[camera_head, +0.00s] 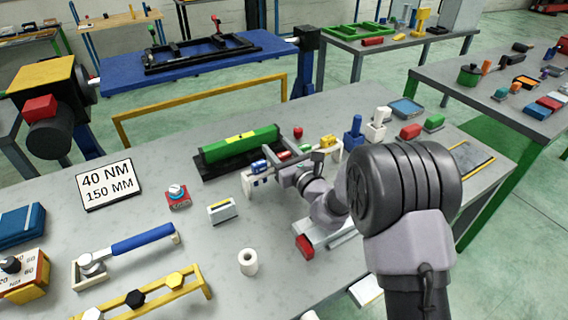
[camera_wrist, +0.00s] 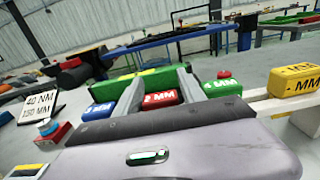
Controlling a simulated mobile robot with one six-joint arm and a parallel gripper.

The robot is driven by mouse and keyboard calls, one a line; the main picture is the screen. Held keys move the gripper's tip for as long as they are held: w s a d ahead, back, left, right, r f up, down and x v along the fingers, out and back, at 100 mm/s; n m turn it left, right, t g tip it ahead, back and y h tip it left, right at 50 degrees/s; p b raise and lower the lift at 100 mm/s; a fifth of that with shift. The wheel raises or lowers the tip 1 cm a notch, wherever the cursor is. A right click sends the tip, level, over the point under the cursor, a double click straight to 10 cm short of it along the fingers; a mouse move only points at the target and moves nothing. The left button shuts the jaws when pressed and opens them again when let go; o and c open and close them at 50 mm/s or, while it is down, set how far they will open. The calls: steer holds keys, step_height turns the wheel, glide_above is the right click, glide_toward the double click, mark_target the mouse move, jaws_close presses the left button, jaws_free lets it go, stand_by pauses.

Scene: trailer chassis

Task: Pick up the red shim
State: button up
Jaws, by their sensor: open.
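The red shim (camera_wrist: 161,98), marked "2 MM", lies between a blue shim (camera_wrist: 100,110) and a green shim (camera_wrist: 221,87) in the wrist view. My gripper (camera_wrist: 160,80) is open, with one finger on each side of the red shim. I cannot tell whether the fingers touch it. In the head view the red shim (camera_head: 284,155) shows just beyond my gripper, partly hidden by it. The blue shim (camera_head: 260,166) is to its left. A yellow shim (camera_head: 328,141) is at the right, and it also shows in the wrist view (camera_wrist: 297,80).
A long green block (camera_head: 240,144) on a dark base stands just behind the shims. A white support (camera_wrist: 268,104) carries the row. A red and blue knob box (camera_head: 178,196) and a white-yellow block (camera_head: 221,211) stand to the left.

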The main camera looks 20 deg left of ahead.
jaws_close()
steer(key=shift+r, duration=0.15)
